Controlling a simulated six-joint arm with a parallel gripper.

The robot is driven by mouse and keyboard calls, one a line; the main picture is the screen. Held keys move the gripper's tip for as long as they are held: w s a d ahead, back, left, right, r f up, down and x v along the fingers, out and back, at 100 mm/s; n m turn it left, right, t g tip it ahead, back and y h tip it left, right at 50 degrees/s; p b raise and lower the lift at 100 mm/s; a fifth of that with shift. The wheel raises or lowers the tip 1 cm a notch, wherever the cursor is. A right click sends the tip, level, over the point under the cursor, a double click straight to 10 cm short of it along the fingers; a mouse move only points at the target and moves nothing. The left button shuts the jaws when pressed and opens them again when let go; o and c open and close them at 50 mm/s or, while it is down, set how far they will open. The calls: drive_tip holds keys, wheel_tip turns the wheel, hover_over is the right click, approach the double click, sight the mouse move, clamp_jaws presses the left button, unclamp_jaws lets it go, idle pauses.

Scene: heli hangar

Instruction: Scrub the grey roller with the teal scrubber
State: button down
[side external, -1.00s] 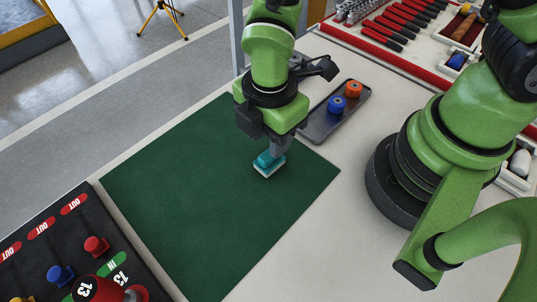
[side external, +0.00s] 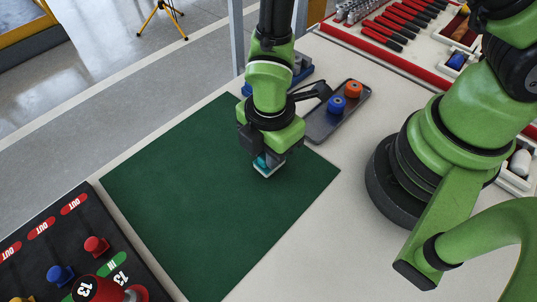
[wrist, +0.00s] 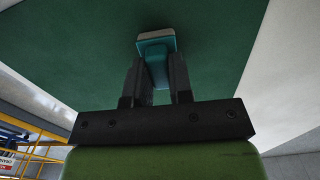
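The teal scrubber (side external: 264,168), with a pale pad underneath, is on the green mat (side external: 200,190) near its right corner, right below my gripper (side external: 268,158). In the wrist view the scrubber (wrist: 155,45) fills the space between the two dark fingertips, and my gripper (wrist: 156,75) looks shut on its handle. The pale pad is at the far end, away from the fingers. In the side view my gripper's body hides much of the handle. I cannot make out a grey roller in either view.
A blue object (side external: 302,68) is partly hidden behind my arm. A black board (side external: 35,255) with knobs is front left. Most of the mat is bare.

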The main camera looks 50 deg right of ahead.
drive_tip(key=shift+r, duration=3.05)
